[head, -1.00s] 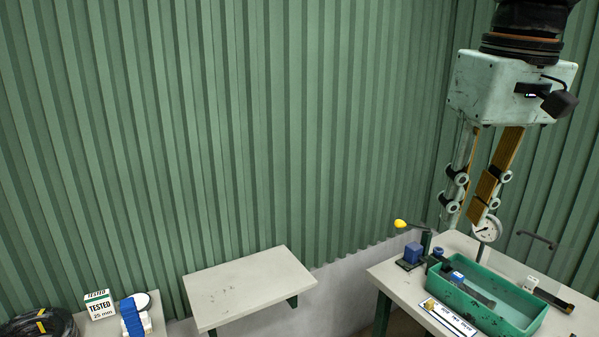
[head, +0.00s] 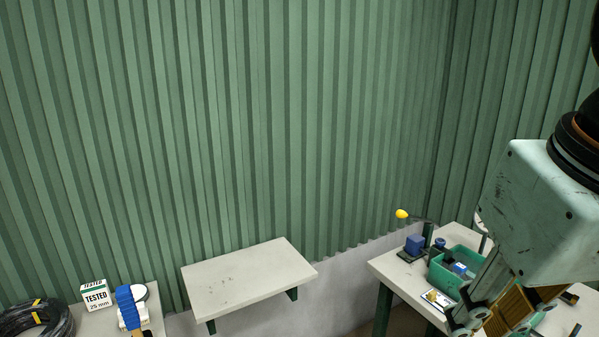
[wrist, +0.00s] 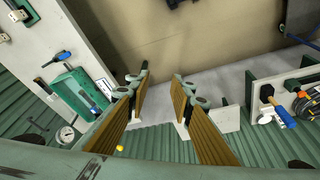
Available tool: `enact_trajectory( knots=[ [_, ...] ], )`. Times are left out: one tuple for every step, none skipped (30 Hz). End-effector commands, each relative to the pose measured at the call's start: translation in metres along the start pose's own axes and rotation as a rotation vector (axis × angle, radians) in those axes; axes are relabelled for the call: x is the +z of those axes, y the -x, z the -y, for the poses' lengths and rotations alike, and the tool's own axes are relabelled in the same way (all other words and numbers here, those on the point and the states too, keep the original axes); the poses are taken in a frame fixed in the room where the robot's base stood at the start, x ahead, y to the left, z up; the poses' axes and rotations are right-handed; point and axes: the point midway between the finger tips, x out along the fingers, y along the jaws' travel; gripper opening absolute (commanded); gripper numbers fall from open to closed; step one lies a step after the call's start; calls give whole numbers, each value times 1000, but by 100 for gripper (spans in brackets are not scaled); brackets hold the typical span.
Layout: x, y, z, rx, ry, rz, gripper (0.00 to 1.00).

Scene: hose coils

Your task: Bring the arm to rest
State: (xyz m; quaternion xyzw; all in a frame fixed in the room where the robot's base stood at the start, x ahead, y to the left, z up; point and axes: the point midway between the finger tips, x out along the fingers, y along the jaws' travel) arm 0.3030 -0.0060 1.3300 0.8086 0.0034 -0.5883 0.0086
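My gripper (head: 492,312) is low at the right of the head view, in front of the right-hand table, with its fingers pointing down and to the left. Its fingertips partly run off or sit near the bottom edge there. In the wrist view my gripper (wrist: 160,78) has its two tan-padded fingers apart, with nothing between them and floor beyond. My wrist housing hides much of the table's right side.
A bare wall shelf (head: 245,280) is at centre.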

Motion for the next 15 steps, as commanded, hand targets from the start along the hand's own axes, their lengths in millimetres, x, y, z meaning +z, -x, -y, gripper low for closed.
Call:
enact_trajectory(
  knots=[
    [9,-5,2,-1,-1,-7,21],
    [14,-8,3,-1,-3,-10,21],
    [20,-10,4,-1,-6,-14,21],
    [23,-12,4,-2,-8,-17,21],
    [27,-14,5,-2,-10,-19,21],
    [30,-15,5,-2,-11,-23,21],
    [32,-16,5,-2,-12,-25,21],
    [34,-17,6,-3,-14,-27,21],
    [36,-18,6,-3,-15,-28,21],
    [38,-19,6,-3,-16,-29,21],
    [38,-20,6,-3,-16,-29,21],
    [39,-20,6,-3,-17,-30,21],
    [40,-20,7,-3,-17,-30,21],
    [40,-20,7,-3,-17,-30,21],
    [40,-20,7,-3,-18,-30,21]
  ],
)
